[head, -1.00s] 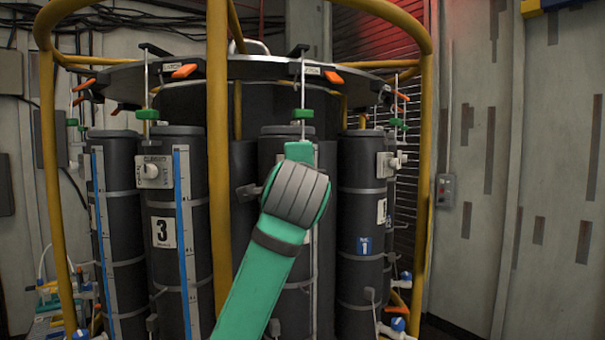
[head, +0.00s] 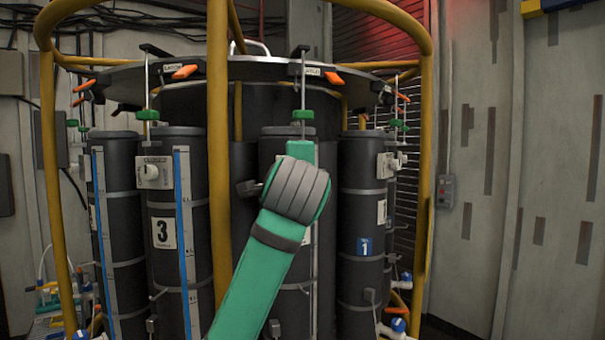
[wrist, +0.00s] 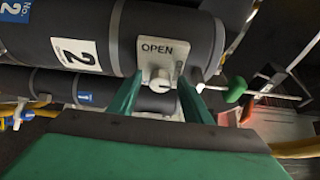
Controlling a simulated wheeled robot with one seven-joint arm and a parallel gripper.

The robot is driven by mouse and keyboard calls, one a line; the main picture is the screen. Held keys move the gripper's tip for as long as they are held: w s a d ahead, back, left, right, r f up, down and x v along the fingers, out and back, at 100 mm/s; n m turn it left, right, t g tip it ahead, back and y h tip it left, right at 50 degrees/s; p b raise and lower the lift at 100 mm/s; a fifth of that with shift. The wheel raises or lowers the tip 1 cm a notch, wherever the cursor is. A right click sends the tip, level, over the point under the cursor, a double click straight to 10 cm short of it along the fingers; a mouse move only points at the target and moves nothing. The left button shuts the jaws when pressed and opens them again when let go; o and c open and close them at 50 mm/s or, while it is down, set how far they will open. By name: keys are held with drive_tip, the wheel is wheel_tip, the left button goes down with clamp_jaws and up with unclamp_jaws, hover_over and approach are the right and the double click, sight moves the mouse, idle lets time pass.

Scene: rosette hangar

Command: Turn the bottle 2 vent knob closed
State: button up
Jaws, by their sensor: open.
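Bottle 2 (wrist: 112,38), a dark cylinder with a white "2" label, lies across the top of the wrist view. Its vent knob (wrist: 160,80) is white and sits on a pale plate marked OPEN (wrist: 158,48). My gripper (wrist: 158,88) is open, with one green finger on each side of the knob. I cannot tell whether the fingers touch it. In the head view bottle 2 (head: 272,155) is mostly hidden behind my green arm, and its knob and my gripper's fingers are hidden there.
Bottle 3 (head: 165,270) stands left of my arm and bottle 1 (head: 362,205) right of it. A yellow frame post (head: 218,190) rises close to my arm's left. A round rack rim with orange latches (head: 186,71) is above. Open floor lies right.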

drive_tip(key=shift+s, duration=0.15)
drive_tip(key=s, duration=1)
drive_tip(key=shift+s+a, duration=0.2)
drive_tip(key=shift+s, duration=0.1)
drive_tip(key=shift+w, duration=0.1)
